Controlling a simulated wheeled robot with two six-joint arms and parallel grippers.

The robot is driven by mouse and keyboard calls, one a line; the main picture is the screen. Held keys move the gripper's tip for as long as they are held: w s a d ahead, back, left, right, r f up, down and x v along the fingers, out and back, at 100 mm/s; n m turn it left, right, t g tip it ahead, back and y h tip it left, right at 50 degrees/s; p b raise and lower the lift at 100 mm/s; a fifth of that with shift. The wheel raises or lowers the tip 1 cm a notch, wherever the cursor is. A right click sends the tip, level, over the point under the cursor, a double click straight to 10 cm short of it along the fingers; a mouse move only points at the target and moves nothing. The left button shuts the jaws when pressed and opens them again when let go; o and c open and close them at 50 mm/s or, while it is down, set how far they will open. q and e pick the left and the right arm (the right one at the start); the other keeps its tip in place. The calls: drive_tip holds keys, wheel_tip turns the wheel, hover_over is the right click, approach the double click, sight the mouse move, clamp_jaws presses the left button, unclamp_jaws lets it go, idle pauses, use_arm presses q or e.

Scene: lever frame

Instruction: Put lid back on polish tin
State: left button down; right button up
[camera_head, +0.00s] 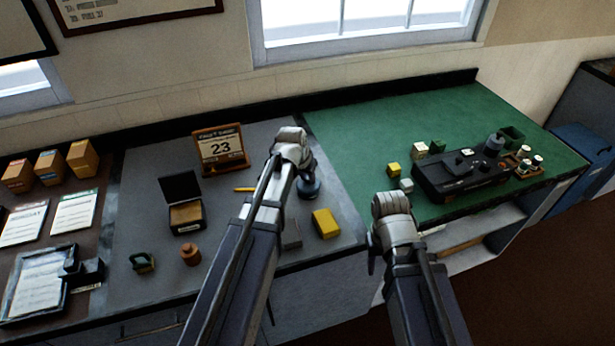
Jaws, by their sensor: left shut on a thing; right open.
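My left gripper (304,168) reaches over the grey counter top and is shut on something. Its fingers and what they hold are mostly hidden behind my wrist. A dark blue round thing (309,189) shows just below it, partly covered by my arm; it may be the polish tin or its lid, but I cannot tell which. My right gripper (376,245) is open, low in front of the counter's front edge near the green mat. Its fingers are largely hidden by my wrist.
A yellow block (325,223) lies right of my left arm. A calendar (221,149), an open dark box (186,214) and a brown jar (190,254) stand left of it. A black device (462,175) and small cubes sit on the green mat (375,125), whose back is clear.

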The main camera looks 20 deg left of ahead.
use_arm(q)
drive_tip(key=shift+c, duration=0.8)
unclamp_jaws()
drive_tip(key=shift+r, duration=0.1)
drive_tip(key=shift+r+p, duration=3.45)
drive_tip(key=shift+p, duration=0.05)
clamp_jaws()
drive_tip(key=shift+f, duration=0.25)
